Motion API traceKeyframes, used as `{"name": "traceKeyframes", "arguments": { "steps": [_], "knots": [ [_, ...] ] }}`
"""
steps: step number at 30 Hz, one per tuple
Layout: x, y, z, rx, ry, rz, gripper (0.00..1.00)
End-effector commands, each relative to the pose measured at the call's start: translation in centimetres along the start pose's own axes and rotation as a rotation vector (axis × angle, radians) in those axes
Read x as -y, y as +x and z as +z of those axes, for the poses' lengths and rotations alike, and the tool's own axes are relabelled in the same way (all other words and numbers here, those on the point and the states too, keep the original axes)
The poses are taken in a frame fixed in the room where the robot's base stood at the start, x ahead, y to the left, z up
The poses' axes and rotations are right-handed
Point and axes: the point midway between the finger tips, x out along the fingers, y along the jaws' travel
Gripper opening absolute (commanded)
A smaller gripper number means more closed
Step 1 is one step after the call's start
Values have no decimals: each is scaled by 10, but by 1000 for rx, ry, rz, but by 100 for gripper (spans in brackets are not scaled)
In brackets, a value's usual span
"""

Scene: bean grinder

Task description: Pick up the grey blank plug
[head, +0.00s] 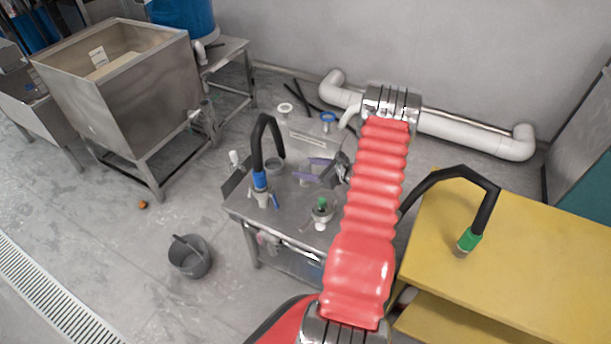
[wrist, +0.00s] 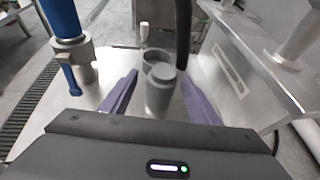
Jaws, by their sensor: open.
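The grey blank plug (wrist: 160,92) stands upright in the middle of the wrist view, a grey cylinder with a narrower rounded top. My gripper (wrist: 159,80) is open, with one purple finger on each side of the plug. Gaps show between the plug and both fingers. In the head view my gripper (head: 309,169) is over the steel table (head: 240,207), its purple fingers apart. The plug is hard to make out between them there. A wider grey round fitting (wrist: 154,57) is right behind the plug in the wrist view; in the head view a grey cylinder (head: 275,166) stands left of my gripper.
A blue-collared black hose (head: 260,180) stands left of my gripper. A green-topped fitting (head: 322,208) is at the table's front. A yellow table (head: 530,250) with a green-ended hose (head: 468,240) is at right. A grey bucket (head: 190,257) stands on the floor.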

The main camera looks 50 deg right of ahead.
Motion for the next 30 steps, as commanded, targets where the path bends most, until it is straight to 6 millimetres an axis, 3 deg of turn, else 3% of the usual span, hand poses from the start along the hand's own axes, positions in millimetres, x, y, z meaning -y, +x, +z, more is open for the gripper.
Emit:
{"name": "traceKeyframes", "arguments": {
  "steps": [7, 18, 30],
  "knots": [
    [0, 7, 0, 0, 0, 1, 56],
    [2, 49, -2, 0, -1, 1, 56],
    [2, 51, -2, 0, 0, -1, 56]
  ]
}}
